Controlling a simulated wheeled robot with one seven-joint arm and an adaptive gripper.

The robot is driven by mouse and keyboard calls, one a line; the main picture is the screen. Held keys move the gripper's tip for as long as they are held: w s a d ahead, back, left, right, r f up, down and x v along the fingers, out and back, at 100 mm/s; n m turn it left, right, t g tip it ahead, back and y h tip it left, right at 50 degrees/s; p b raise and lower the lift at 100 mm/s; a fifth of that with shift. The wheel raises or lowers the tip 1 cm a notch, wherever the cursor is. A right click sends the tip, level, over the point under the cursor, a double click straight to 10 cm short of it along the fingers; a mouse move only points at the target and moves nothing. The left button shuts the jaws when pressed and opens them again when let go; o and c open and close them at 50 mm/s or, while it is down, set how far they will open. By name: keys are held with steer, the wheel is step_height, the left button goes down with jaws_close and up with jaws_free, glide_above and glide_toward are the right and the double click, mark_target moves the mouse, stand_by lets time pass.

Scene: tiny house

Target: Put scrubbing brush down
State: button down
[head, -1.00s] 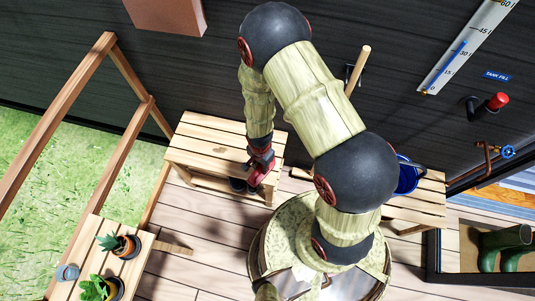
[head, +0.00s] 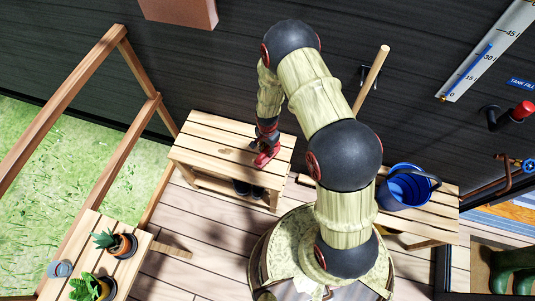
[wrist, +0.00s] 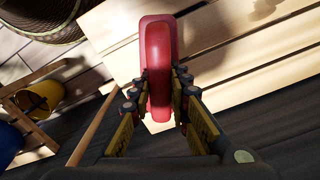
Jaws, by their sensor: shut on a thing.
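The scrubbing brush (wrist: 160,55) is a rounded red piece in the wrist view, and its underside is hidden. My gripper (wrist: 160,98) is shut on it, with a finger on each side. In the head view my gripper (head: 267,141) is at the right part of the slatted wooden bench (head: 205,140), with the red brush (head: 264,159) at its tip. In the wrist view the pale bench slats (wrist: 235,55) lie behind the brush. I cannot tell whether the brush touches the bench top.
Dark shoes (head: 248,189) sit on the bench's lower shelf. A blue bucket (head: 405,190) stands on another low bench to the right. A wooden pole (head: 372,78) leans near the dark wall. Potted plants (head: 122,245) stand on a slatted table at lower left. The bench top's left part is clear.

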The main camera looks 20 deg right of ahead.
steer(key=shift+w+f+b, duration=0.1)
steer(key=shift+f+b, duration=0.6)
steer(key=shift+f, duration=0.95)
steer(key=shift+f, duration=0.15)
steer(key=c, duration=1.7)
jaws_free()
